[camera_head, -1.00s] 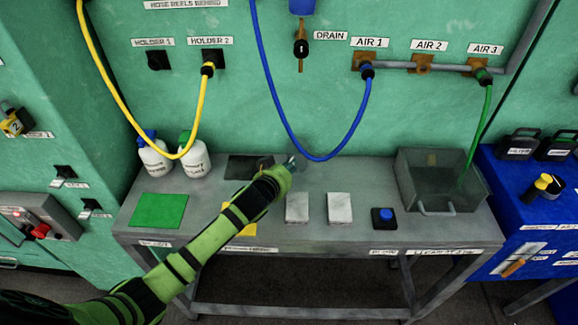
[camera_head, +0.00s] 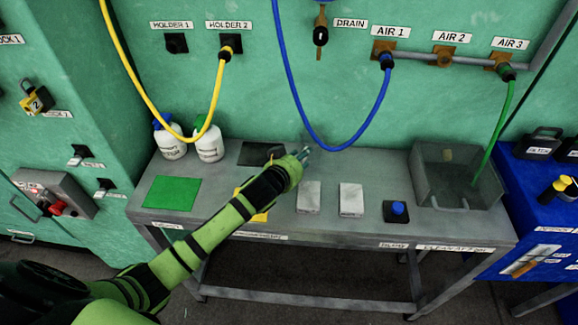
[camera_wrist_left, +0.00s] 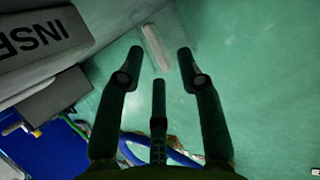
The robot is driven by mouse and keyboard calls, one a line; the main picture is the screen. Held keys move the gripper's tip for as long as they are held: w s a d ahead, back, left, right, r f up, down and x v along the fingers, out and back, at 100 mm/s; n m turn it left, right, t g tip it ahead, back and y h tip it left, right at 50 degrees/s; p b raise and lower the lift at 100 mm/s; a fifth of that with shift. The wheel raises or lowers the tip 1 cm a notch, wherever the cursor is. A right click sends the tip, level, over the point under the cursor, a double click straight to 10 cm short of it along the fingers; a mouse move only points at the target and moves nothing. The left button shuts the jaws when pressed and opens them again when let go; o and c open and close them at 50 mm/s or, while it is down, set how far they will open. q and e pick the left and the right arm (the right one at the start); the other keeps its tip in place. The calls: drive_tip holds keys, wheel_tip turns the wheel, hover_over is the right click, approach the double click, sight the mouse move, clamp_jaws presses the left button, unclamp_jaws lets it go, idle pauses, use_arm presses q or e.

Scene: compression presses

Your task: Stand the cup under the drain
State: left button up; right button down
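The drain (camera_head: 321,36) is a brown pipe with a black valve on the green wall, beside the DRAIN label (camera_head: 350,22). My left gripper (camera_head: 304,152) is over the back of the grey bench, below the drain and left of the blue hose. In the left wrist view its dark fingers (camera_wrist_left: 160,52) stand apart, with nothing clearly held between them. A pale, narrow strip (camera_wrist_left: 156,46) shows beyond the fingertips; I cannot tell what it is. My right gripper is not in view.
The grey bench (camera_head: 340,232) holds two white bottles (camera_head: 190,145), a green mat (camera_head: 172,193), two pale blocks (camera_head: 330,198), a blue button (camera_head: 397,209) and a grey basin (camera_head: 455,178). A blue hose (camera_head: 345,148) hangs close to my left gripper.

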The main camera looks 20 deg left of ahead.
use_arm(q)
drive_tip(key=v, duration=1)
drive_tip(key=shift+s+r, duration=0.2)
idle(2.0)
